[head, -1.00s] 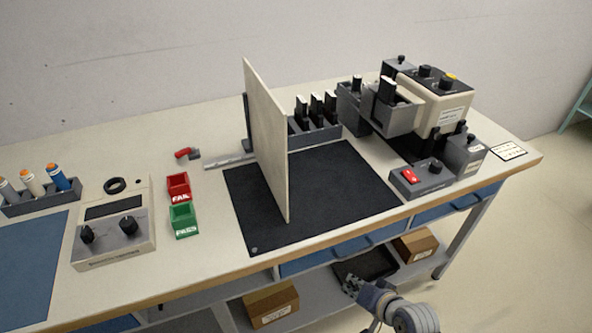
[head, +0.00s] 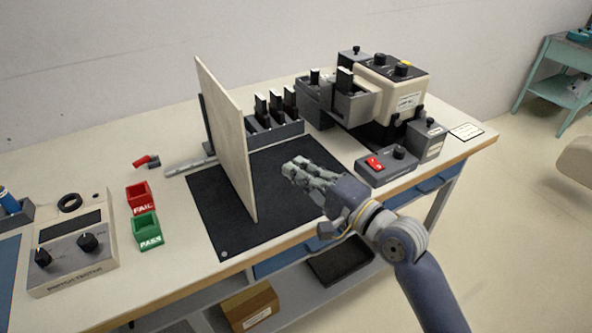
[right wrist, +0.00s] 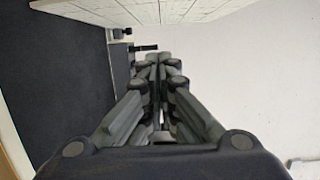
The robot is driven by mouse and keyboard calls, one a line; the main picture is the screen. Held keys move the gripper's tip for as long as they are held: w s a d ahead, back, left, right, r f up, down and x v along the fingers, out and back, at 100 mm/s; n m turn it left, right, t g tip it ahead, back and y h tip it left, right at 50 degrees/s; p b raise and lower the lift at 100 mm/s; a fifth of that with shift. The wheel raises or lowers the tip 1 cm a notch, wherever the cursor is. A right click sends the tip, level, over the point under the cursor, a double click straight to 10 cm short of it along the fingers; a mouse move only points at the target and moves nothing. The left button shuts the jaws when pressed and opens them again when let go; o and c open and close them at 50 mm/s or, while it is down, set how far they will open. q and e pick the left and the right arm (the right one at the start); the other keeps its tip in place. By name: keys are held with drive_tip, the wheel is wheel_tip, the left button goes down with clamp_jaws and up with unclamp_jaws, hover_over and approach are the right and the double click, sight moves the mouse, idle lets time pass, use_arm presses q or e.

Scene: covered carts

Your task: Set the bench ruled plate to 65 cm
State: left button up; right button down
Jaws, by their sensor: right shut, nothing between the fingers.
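A tall cream plate (head: 228,135) stands upright across the left part of a black mat (head: 290,215) on the bench. In the right wrist view a pale surface with thin ruled lines, likely this plate (right wrist: 165,9), runs along the top. A grey metal strip (head: 190,167) lies on the bench at the plate's left side; any marks on it are too small to read. My right gripper (head: 296,170) is shut and empty above the mat, right of the plate and apart from it. Its closed fingers fill the middle of the right wrist view (right wrist: 158,62). My left gripper is not in view.
A rack with black holders (head: 276,128) stands behind the mat. A machine (head: 390,90) and a box with a red switch (head: 385,167) stand to the right. Red (head: 140,198) and green (head: 147,232) bins and a tester (head: 75,250) are left. The mat's front is clear.

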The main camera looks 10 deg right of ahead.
drive_tip(key=w+a+p, duration=0.2)
drive_tip(key=w+a, duration=0.3)
drive_tip(key=a, duration=0.2)
drive_tip(key=shift+a, duration=0.3)
drive_tip(key=shift+f, duration=0.1)
